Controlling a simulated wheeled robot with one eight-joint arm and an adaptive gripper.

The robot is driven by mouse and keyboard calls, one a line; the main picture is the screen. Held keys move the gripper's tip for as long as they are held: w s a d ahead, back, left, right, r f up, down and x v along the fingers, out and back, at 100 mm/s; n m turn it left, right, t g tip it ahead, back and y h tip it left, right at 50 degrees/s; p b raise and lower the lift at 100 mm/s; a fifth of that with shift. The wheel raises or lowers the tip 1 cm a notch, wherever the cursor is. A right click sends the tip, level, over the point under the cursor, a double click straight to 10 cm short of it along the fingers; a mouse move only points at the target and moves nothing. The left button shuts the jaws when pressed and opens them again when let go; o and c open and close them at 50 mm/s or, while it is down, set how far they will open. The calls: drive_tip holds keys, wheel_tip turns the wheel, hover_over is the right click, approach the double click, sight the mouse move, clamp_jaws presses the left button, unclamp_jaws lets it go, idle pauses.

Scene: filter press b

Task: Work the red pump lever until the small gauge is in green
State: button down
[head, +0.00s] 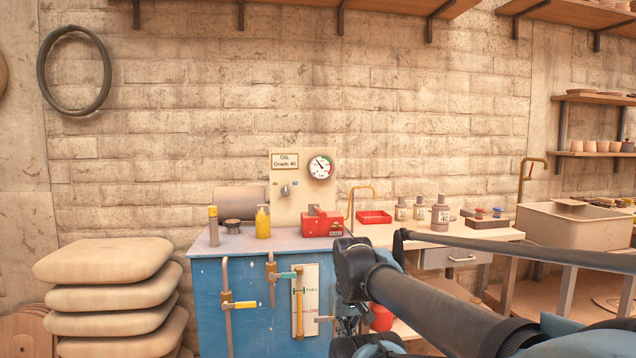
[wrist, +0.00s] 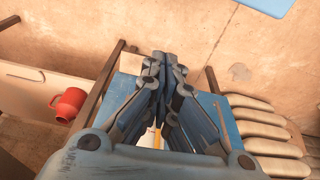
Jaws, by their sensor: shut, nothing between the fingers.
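A round white gauge (head: 320,167) is on the cream panel above the blue cabinet in the head view. Its dark needle points to the upper left, and a green band shows on its right side, away from the needle. A red box-shaped unit (head: 320,225) with a grey top part sits on the cabinet below the gauge. I cannot clearly make out a red lever on it. My gripper (wrist: 165,60) is shut and empty in the wrist view, fingers together. In the head view my arm stands in front of the cabinet's right end and the gripper is hardly distinguishable.
The blue cabinet (head: 240,296) carries pipes, valve handles and a level glass on its front. A yellow bottle (head: 263,222) stands on top. A bench with a red tray (head: 374,217) and grey bottles is to the right. Stacked sacks (head: 112,289) stand left.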

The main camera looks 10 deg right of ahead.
drive_tip(key=w+r+n+g+h, duration=0.1)
drive_tip(key=w+r+n, duration=0.3)
drive_tip(key=w+r, duration=0.65)
drive_tip(key=w+r+n+g, duration=0.1)
drive_tip(key=w+r+n, duration=0.5)
drive_tip(key=r, duration=0.8)
wheel_tip(320, 180, up, 15)
drive_tip(key=n+h, duration=0.1)
drive_tip(key=n, duration=0.6)
hover_over(318, 214)
drive_tip(key=w+a, duration=0.1)
drive_tip(key=a, duration=0.2)
drive_tip(key=shift+w+a+r+n+g, duration=0.25)
drive_tip(key=shift+w+r+n+g, duration=0.05)
drive_tip(key=shift+w+r+g, duration=0.3)
drive_tip(key=shift+f, duration=0.1)
drive_tip(key=d+f, duration=0.1)
drive_tip(key=f, duration=0.3)
drive_tip(key=d+f, duration=0.1)
drive_tip(key=f, duration=0.4)
drive_tip(key=s+f, duration=0.1)
drive_tip(key=f, duration=0.3)
drive_tip(key=shift+d+f, duration=0.35)
drive_tip(key=shift+d, duration=0.05)
